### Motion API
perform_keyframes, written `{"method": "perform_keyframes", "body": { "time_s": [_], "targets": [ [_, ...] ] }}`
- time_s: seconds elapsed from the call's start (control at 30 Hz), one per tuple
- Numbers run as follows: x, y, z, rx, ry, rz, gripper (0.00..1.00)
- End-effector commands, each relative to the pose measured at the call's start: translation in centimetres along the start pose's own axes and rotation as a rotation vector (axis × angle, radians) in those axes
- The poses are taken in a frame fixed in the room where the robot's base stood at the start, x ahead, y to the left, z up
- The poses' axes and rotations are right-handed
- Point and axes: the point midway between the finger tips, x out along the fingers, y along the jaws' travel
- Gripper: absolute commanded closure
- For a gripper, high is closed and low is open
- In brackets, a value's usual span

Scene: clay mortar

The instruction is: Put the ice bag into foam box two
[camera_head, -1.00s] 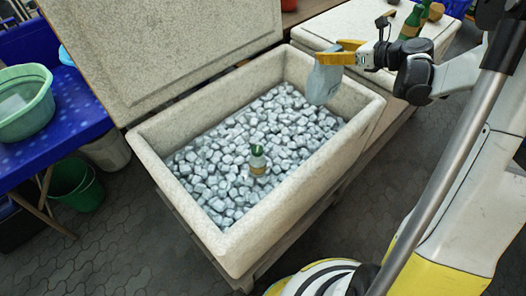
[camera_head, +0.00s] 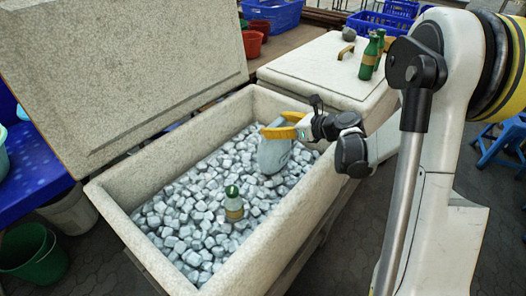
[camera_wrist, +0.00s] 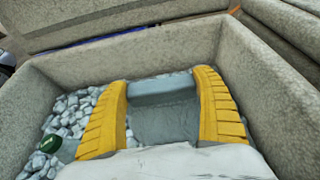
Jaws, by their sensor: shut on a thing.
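The ice bag (camera_head: 273,154) is grey-blue and hangs upright from my gripper (camera_head: 281,127), inside the open foam box (camera_head: 283,221) and over the ice at its far right part. My gripper's yellow fingers are shut on the bag's top. In the wrist view the bag (camera_wrist: 163,115) sits between both fingers (camera_wrist: 163,105). I cannot tell whether its bottom touches the ice. A green-capped bottle (camera_head: 233,206) stands in the ice. I see no number on the box.
The open lid (camera_head: 120,60) stands behind the box. A closed foam box (camera_head: 310,72) at the back right carries green bottles (camera_head: 371,56). A green bucket (camera_head: 34,252) and blue table (camera_head: 45,175) are at left.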

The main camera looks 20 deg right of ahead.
Motion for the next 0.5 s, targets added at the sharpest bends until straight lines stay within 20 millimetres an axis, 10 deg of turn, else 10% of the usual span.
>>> {"method": "perform_keyframes", "body": {
  "time_s": [0.5],
  "targets": [
    [2.9,3.8,-3.2,0.001,-0.001,0.000,0.62]
  ]
}}
